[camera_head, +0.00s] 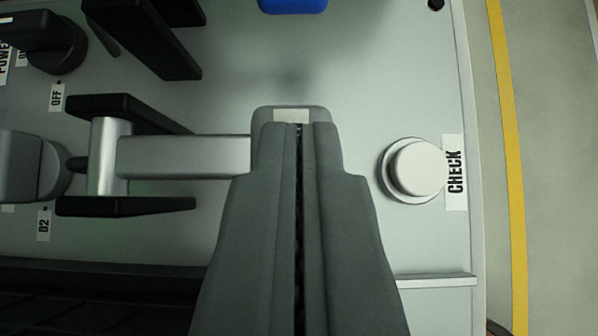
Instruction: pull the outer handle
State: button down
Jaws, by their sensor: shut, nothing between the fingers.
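A handle with a silver bar (185,157) runs left to right across the pale panel, left of centre. Its right end is a grey block (262,122) with a small light patch on top. My gripper (298,126) comes up from the bottom of the picture, fingers shut together and empty. The fingertips overlap the grey block and hide most of it. I cannot tell whether they touch it or are just above it.
Black prongs (130,206) flank the bar at left. A white button (418,168) labelled CHECK is to the right, with bare panel (400,70) above it. A blue part (293,5) is at the top edge. A yellow floor line (512,150) runs beyond the panel's right edge.

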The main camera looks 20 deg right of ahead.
jog(key=shift+s+d+f+m+t+y, duration=0.1)
jog(key=shift+d+f+m+t+y, duration=0.25)
jog(key=shift+f+y, duration=0.35)
jog(key=shift+d+f+m+t+y, duration=0.1)
jog(key=shift+f+m+t+y, duration=0.15)
jog(key=shift+f+m+y, duration=0.35)
jog(key=shift+s+f, duration=0.1)
jog(key=shift+f, duration=0.75)
jog(key=s+d+r, duration=0.1)
jog(key=s+r, duration=0.7)
jog(key=r, duration=0.3)
jog(key=shift+d, duration=0.3)
